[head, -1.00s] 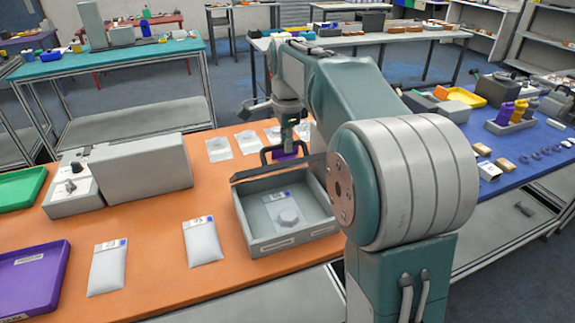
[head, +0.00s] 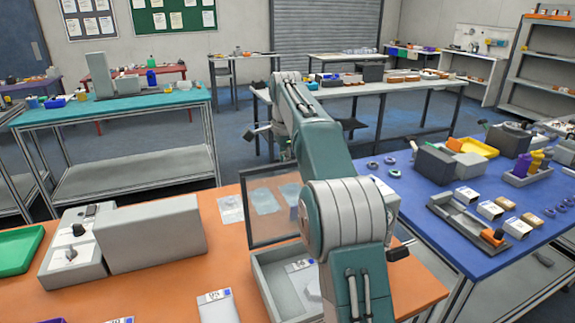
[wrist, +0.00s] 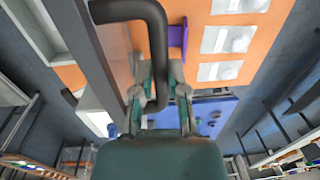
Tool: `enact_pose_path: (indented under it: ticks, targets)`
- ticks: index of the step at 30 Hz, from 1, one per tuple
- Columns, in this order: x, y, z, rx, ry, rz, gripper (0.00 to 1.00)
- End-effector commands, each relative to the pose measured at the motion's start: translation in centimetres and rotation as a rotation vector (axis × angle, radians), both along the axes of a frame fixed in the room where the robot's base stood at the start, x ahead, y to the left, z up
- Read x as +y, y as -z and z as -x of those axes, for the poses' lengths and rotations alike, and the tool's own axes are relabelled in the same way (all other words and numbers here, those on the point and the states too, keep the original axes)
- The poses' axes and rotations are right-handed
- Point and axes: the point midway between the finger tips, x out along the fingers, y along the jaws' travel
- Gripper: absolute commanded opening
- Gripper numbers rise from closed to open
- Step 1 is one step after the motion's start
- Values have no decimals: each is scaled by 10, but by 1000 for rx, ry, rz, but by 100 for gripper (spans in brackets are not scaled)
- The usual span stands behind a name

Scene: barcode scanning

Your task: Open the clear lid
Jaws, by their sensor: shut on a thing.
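The clear lid (head: 264,226) stands tilted up, close to upright, at the back edge of the grey box (head: 268,290) in the head view. Packets on the table show through its pane. The box is open, with a packet (head: 306,280) inside, partly hidden by my arm. In the wrist view, the lid's dark frame (wrist: 82,45) runs along the left, and its black bent handle (wrist: 154,28) reaches between my fingers. My gripper (wrist: 160,88) is shut on the handle. My arm hides the gripper in the head view.
A grey machine (head: 150,238) stands left of the box on the orange table (head: 225,262). A green tray (head: 20,248) is at the far left. A blue table (head: 425,190) with small parts and boxes stands at right. Flat packets (wrist: 221,40) lie on the orange surface in the wrist view.

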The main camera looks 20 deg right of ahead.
Motion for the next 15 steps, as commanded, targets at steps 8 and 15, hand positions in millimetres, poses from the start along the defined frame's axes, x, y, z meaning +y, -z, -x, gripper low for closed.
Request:
enact_pose_path:
  ticks: [8, 15]
  targets:
    - [1, 8, -19, -12, -3, 0, 0]
    - [2, 13, -25, -8, -3, 0, 0]
